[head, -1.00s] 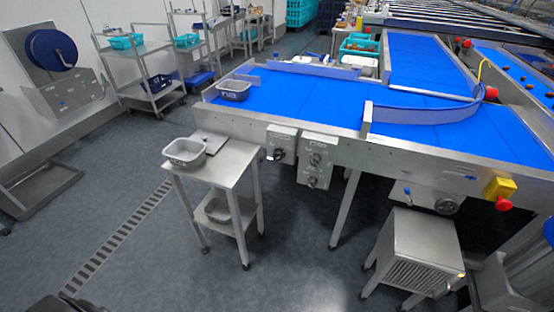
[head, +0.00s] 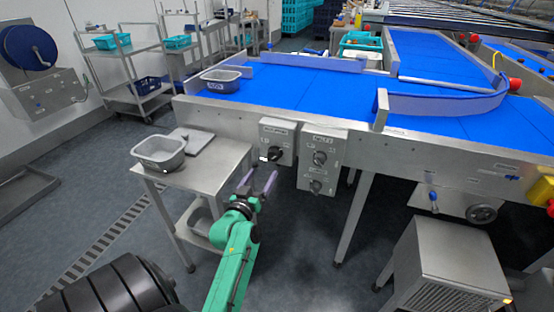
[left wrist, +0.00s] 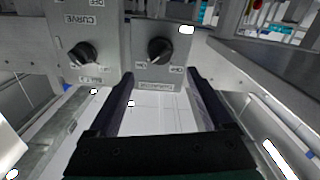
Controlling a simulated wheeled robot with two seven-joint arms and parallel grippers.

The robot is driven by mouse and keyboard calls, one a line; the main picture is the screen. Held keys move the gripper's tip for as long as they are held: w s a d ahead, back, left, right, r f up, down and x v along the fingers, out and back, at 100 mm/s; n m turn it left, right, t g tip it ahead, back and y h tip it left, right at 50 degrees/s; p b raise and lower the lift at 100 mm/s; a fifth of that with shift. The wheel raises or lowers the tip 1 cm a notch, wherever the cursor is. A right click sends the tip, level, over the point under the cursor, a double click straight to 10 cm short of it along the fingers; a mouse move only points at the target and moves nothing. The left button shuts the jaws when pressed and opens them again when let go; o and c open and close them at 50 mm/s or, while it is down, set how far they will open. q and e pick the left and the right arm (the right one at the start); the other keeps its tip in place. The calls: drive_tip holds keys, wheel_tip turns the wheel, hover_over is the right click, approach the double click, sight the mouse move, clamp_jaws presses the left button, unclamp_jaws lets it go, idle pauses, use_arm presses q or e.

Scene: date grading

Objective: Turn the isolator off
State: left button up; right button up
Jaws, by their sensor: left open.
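A grey switch box (head: 287,133) with one black rotary knob (head: 274,154) hangs on the side of the blue-belt conveyor; its label is too small to read surely. In the left wrist view the same knob (left wrist: 159,50) sits straight ahead, its handle at a slant, with the box appearing upside down. My left gripper (head: 258,181) is open and empty, just below and in front of this box, apart from the knob. Its two dark fingers (left wrist: 160,76) frame the box's label edge in the wrist view. My right gripper is not in view.
A second box (head: 328,142) with two knobs is close on the right; the wrist view shows its "CURVE" label (left wrist: 83,19). A steel side table (head: 215,165) with a grey tub (head: 160,152) stands left of my arm. A louvred steel cabinet (head: 447,262) stands at the lower right.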

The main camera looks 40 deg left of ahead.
sight(272, 159)
use_arm(q)
drive_tip(key=x, duration=1)
drive_tip(key=shift+w+a+f, duration=0.1)
clamp_jaws()
